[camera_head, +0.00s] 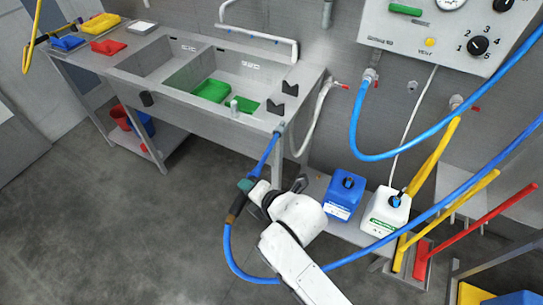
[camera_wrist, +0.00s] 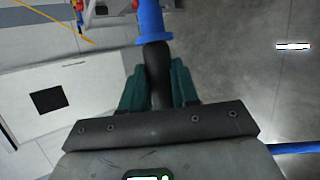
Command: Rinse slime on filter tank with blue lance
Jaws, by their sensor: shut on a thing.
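My gripper (camera_head: 250,187) is shut on the blue lance (camera_head: 266,155) by its dark grip; its teal fingers (camera_wrist: 158,88) lie on both sides of that grip in the wrist view. The lance (camera_wrist: 149,20) points away from my gripper, and in the head view its tip overlaps the front right corner of the sink bench. A blue hose (camera_head: 232,252) runs from the grip's lower end under my arm and off to the right. No water jet shows. I cannot make out a filter tank or slime on it in either view.
The steel sink bench (camera_head: 190,98) has two basins, with green flat pieces (camera_head: 211,90) in one. A blue canister (camera_head: 344,194) and a white canister (camera_head: 386,212) stand on a low shelf at right. A control panel (camera_head: 440,30) hangs above. Grey floor lies open at left.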

